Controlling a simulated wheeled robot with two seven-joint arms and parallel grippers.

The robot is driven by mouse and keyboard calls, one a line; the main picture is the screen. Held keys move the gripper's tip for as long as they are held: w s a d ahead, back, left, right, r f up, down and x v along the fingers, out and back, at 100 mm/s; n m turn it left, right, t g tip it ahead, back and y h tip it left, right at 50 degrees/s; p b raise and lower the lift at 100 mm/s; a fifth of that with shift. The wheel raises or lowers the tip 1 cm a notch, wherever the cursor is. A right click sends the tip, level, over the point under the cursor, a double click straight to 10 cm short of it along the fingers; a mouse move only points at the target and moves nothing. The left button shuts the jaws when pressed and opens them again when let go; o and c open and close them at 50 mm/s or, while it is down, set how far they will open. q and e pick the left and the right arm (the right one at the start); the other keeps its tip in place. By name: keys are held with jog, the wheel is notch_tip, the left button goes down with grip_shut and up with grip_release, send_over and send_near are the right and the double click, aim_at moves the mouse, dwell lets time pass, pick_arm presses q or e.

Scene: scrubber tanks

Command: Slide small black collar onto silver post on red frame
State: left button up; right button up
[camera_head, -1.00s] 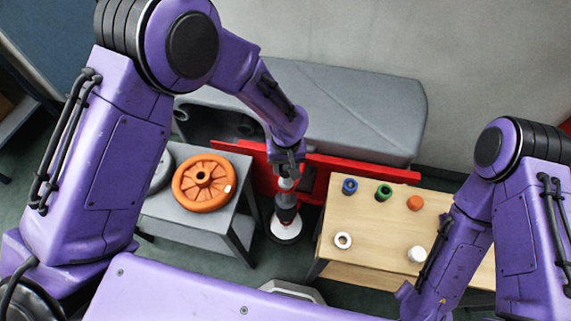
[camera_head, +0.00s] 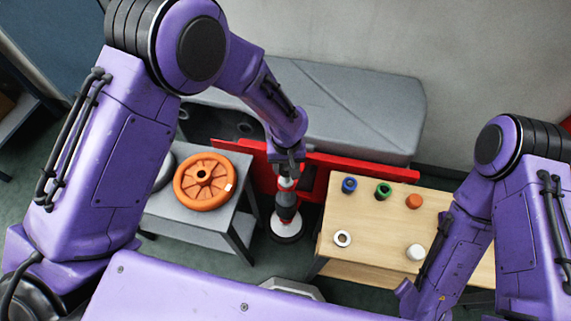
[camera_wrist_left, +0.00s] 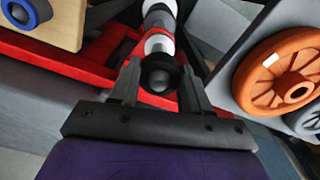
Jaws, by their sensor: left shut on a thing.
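My left gripper (camera_head: 288,170) is above the red frame (camera_head: 345,170) in the head view. In the left wrist view the left gripper (camera_wrist_left: 158,88) is shut on the small black collar (camera_wrist_left: 176,78), a dark ring between its fingers. The rounded silver end of the post (camera_wrist_left: 157,78) shows within the ring. The collar appears to be around or right at the post tip; how far down it sits I cannot tell. Below the gripper in the head view are white, red and black parts (camera_head: 286,208). The right gripper's fingers are not visible; only my right arm shows.
A grey table (camera_head: 215,235) at left holds an orange wheel (camera_head: 205,182). A grey tank (camera_head: 350,105) stands behind.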

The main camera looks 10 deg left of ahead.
pick_arm(q)
jog(key=shift+f+p, duration=0.85)
dwell(2.1)
jog(key=o, duration=1.3)
jog(key=shift+c, duration=0.2)
jog(key=shift+r+p, duration=2.9)
jog(key=shift+p, duration=0.15)
jog(key=shift+r, duration=2.1)
